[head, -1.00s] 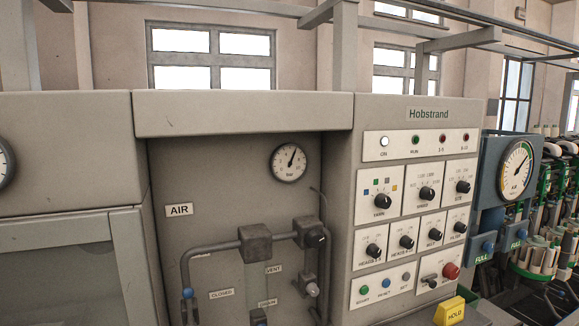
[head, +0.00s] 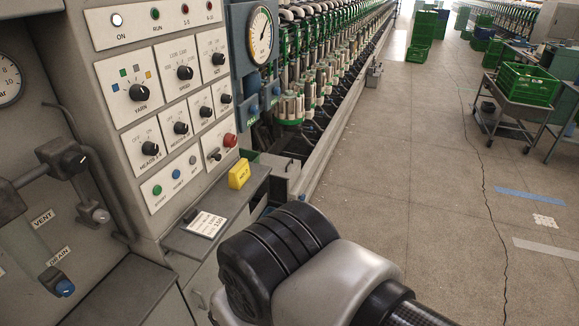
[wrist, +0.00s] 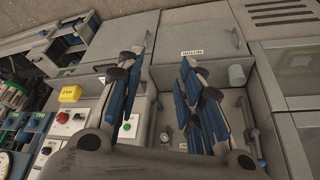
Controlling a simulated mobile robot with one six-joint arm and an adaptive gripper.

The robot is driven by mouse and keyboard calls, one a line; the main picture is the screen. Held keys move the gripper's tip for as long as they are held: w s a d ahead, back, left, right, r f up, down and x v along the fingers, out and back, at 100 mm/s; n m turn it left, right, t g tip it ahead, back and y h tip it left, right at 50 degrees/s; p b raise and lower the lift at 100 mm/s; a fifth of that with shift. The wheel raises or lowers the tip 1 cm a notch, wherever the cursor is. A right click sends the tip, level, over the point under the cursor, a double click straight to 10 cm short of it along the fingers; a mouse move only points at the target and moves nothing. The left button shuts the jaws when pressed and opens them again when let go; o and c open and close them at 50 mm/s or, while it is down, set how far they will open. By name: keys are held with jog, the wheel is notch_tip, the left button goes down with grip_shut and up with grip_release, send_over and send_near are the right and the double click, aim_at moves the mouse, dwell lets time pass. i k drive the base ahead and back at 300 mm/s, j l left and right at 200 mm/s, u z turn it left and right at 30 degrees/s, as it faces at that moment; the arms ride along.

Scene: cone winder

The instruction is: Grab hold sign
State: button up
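The yellow hold sign (head: 239,174) stands on the grey shelf below the control panel, beside the red button, in the head view. It also shows in the wrist view (wrist: 70,94), at the left, with its lettering upside down. My gripper (wrist: 166,62) shows in the wrist view with its blue-padded fingers spread wide and nothing between them. The sign is apart from the fingers, to their left in that view. In the head view only my arm shows, at the bottom centre; the fingers are out of sight there.
The control panel (head: 150,62) with knobs and buttons rises behind the shelf (head: 225,214). A white printed card (head: 206,224) lies on the shelf. Pipes and a valve are at the left. A cart with a green crate (head: 527,84) stands right.

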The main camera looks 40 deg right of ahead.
aim_at(238, 175)
jog(key=z, duration=0.8)
jog(key=i+l, duration=0.15)
jog(key=i, duration=0.45)
jog(key=i+l, duration=0.15)
jog(key=i, duration=0.5)
jog(key=i+l, duration=0.15)
jog(key=i, duration=0.45)
jog(key=l+z, duration=0.05)
